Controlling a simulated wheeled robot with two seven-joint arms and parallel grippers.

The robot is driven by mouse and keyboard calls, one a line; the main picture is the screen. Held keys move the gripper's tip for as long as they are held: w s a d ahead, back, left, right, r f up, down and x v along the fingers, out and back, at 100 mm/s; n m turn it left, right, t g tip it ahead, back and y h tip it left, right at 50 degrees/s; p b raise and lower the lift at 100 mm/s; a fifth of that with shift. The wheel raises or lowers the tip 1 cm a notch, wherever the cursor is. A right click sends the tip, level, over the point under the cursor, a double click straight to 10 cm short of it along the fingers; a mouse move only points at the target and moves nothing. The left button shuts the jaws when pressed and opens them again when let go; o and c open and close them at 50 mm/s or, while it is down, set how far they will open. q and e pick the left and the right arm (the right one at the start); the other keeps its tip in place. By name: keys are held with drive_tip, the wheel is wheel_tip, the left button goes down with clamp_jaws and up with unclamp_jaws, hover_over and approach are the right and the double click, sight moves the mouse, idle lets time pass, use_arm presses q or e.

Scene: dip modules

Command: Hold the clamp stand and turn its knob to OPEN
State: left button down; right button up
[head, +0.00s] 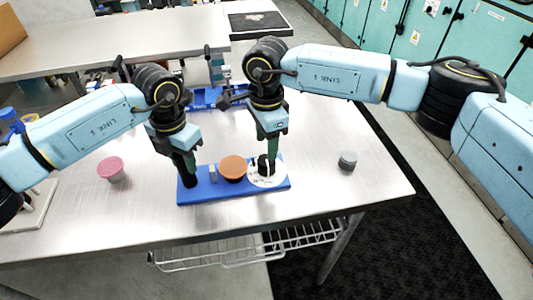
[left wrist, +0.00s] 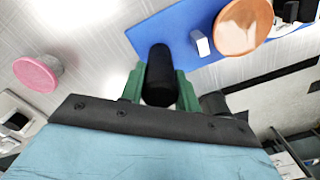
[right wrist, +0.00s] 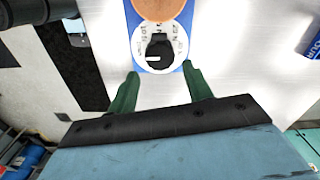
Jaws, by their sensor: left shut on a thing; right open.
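The clamp stand has a flat blue base (head: 232,190) lying on the metal table. At its left end stands a black post (left wrist: 158,72). My left gripper (head: 188,170) is shut on this post, its green fingers on either side. At the base's right end is a white dial with black lettering too small to read (right wrist: 180,42). A black knob (right wrist: 160,46) with a white mark sits in the dial's middle. My right gripper (right wrist: 162,90) is open and empty, just above and beside the knob; its fingers partly hide the knob in the head view.
An orange round piece (head: 232,168) and a small white block (head: 213,174) are on the base between post and dial. A pink-lidded cup (head: 110,168) stands left; a grey round piece (head: 347,160) stands right. Blue items (head: 203,98) lie behind. The table front is clear.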

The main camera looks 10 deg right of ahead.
wheel_tip(320, 180, up, 5)
drive_tip(key=shift+r, duration=0.15)
idle(0.3)
use_arm(q)
drive_tip(key=c, duration=0.9)
unclamp_jaws()
drive_tip(key=shift+c, duration=0.2)
drive_tip(key=shift+r+p, duration=2)
drive_tip(key=shift+r, duration=1.75)
use_arm(e)
wheel_tip(320, 180, up, 4)
hover_over(266, 160)
drive_tip(key=shift+r, duration=0.1)
use_arm(q)
drive_tip(key=shift+r, duration=0.1)
